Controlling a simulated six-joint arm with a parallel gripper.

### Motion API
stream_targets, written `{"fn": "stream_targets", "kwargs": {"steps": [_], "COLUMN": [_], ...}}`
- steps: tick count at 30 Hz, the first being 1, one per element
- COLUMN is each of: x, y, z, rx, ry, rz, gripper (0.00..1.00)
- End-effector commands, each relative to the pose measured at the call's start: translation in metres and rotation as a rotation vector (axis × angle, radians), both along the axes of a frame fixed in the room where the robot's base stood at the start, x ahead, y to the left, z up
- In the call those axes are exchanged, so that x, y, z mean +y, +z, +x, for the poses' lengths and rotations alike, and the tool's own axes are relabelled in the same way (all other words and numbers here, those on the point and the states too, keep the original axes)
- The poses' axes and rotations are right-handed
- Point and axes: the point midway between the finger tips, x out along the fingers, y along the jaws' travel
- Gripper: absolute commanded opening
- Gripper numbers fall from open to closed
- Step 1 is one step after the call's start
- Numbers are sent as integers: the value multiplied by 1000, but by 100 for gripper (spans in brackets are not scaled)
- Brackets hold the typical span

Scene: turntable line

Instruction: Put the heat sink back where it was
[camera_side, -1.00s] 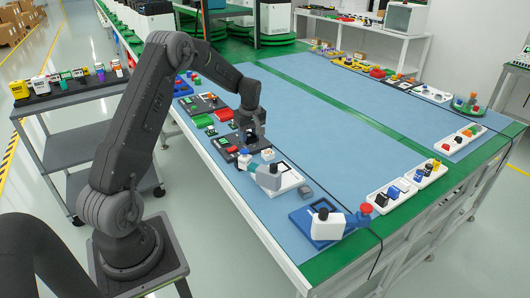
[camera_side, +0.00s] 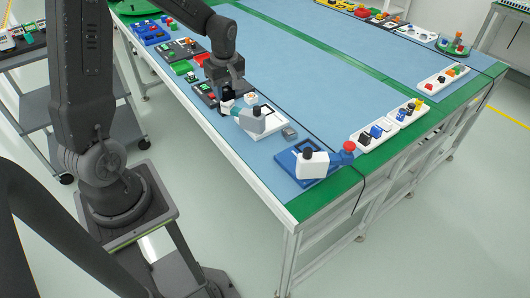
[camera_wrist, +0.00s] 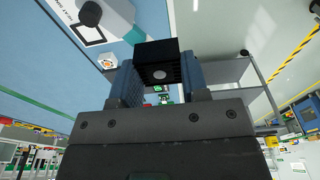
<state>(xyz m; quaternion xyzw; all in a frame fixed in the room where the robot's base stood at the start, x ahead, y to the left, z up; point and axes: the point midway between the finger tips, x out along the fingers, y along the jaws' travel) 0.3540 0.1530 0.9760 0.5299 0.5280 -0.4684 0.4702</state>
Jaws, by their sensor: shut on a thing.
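My gripper (camera_side: 226,86) is low over the near left side of the blue table. It is shut on a black block (camera_wrist: 158,62), which I take to be the heat sink. In the wrist view the block sits between the two fingers. In the side view a dark part shows just under the fingertips, but I cannot tell whether it touches anything. A small grey block (camera_side: 289,133) lies on the table to the right.
A grey-white device with a teal part (camera_side: 251,121) stands close right of my gripper. A white device (camera_side: 313,165) on a blue base stands near the table corner, beside a red knob (camera_side: 348,147). White trays (camera_side: 390,125) line the right edge. The table middle is clear.

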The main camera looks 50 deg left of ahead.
Motion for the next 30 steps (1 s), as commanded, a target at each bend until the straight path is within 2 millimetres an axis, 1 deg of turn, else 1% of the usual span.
{"fn": "stream_targets", "kwargs": {"steps": [2, 3, 6, 12, 17, 20, 30], "x": [-10, -12, -11, -10, -14, -26, -84], "y": [-1, -5, -26, -56, -71, -81, -124], "z": [-9, -11, -10, -9, -6, 3, 48], "rx": [0, 2, 5, 3, 2, 3, 2], "ry": [-1, -1, 0, 0, -2, -7, -6], "rz": [-1, -2, -3, -2, -2, -2, -1], "gripper": [14, 14, 14, 14, 14, 14, 14]}}
